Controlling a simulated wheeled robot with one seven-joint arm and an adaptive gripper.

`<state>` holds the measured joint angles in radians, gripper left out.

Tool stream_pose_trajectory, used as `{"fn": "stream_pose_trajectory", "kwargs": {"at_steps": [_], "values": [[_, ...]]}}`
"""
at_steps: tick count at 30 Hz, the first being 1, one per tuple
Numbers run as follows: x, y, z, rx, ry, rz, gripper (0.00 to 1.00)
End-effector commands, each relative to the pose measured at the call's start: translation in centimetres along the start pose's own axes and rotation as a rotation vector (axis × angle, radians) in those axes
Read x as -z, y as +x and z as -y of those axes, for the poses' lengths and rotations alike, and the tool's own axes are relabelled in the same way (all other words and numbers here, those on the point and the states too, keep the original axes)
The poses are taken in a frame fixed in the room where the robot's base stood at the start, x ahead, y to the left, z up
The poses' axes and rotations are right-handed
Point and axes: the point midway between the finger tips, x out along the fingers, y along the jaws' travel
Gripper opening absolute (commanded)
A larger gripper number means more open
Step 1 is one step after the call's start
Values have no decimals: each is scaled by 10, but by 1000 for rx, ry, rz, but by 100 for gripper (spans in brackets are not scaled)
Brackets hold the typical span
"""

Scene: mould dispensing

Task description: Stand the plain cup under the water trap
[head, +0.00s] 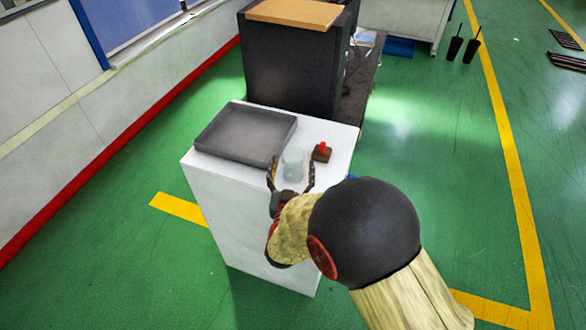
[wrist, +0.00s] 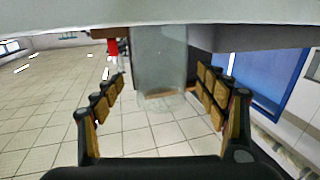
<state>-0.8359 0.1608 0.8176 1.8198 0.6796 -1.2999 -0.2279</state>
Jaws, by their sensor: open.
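A clear, see-through cup (head: 293,162), seemingly the plain cup, stands upright on the white pedestal's top near its front edge. My gripper (head: 292,170) is open, with one finger on each side of the cup. In the wrist view the cup (wrist: 160,60) is between the spread fingers of the gripper (wrist: 160,85), with visible gaps on both sides. I cannot make out a water trap for certain in either view.
A grey shallow tray (head: 245,134) lies left of the cup on the white pedestal (head: 240,215). A small brown block with a red knob (head: 322,152) is just right of the cup. A tall black cabinet (head: 290,70) stands behind.

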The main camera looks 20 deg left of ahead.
Motion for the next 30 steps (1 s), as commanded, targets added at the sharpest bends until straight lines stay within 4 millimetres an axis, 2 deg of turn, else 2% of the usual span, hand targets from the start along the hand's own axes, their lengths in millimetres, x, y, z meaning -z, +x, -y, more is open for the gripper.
{"fn": "stream_pose_trajectory", "kwargs": {"at_steps": [5,12,30], "values": [[0,24,0,-1,0,-1,73],[1,27,0,1,-1,1,73],[1,26,0,1,0,0,39]]}}
